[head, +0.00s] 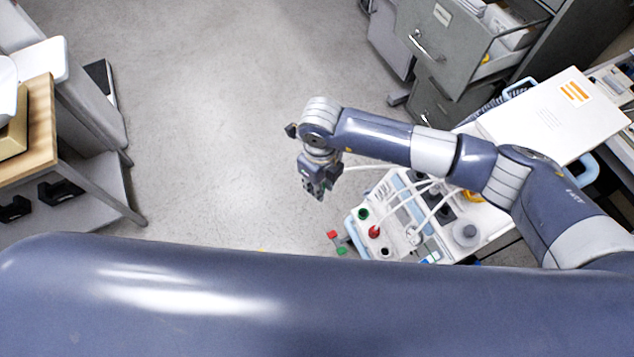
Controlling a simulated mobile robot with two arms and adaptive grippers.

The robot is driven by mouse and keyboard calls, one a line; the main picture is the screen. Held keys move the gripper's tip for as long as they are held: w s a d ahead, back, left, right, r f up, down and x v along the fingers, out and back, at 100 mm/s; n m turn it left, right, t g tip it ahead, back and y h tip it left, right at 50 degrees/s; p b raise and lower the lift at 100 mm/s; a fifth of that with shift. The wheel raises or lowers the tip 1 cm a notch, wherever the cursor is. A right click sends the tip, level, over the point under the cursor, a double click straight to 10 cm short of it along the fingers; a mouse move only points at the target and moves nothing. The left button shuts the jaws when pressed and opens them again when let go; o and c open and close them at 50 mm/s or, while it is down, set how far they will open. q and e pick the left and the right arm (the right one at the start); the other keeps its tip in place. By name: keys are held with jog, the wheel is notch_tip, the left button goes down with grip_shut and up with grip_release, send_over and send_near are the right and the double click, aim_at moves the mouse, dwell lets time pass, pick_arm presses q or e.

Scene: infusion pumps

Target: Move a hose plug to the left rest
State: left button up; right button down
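The infusion pump unit (428,262) is a white device with light blue edges, right of centre, partly hidden by my arms. Its near left part has a green round port (363,213), a red plug (374,232) and a dark round port (387,253). Several white hoses (397,203) curve over it. My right gripper (316,192) points down, left of the pump and apart from its top. A white hose (362,167) runs from beside this gripper back behind my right forearm. Whether the fingers hold its plug is too small to tell. My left gripper is out of view.
Small red and green pieces (341,250) stick out at the pump's left side. A large white box (550,115) lies behind the pump. Grey drawer cabinets (455,45) stand at the back, one drawer open. A wooden-topped table (40,135) stands left. The floor between is clear.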

jog(key=w+d, duration=0.4)
jog(key=d, duration=0.5)
jog(key=w+d, duration=0.4)
jog(key=d, duration=0.6)
jog(key=w+d, duration=0.4)
jog(key=d, duration=0.5)
jog(key=shift+s+f+b, duration=0.15)
jog(key=shift+f+b, duration=0.9)
jog(key=shift+f, duration=0.3)
jog(key=shift+s+f+b, duration=0.1)
jog(key=shift+f+b, duration=0.9)
jog(key=shift+f, duration=0.35)
jog(key=shift+f+b, duration=1.5)
jog(key=shift+f, duration=0.15)
jog(key=c, duration=1.3)
grip_release()
jog(key=shift+c, duration=0.2)
jog(key=shift+r, duration=0.15)
notch_tip(320, 180, up, 12)
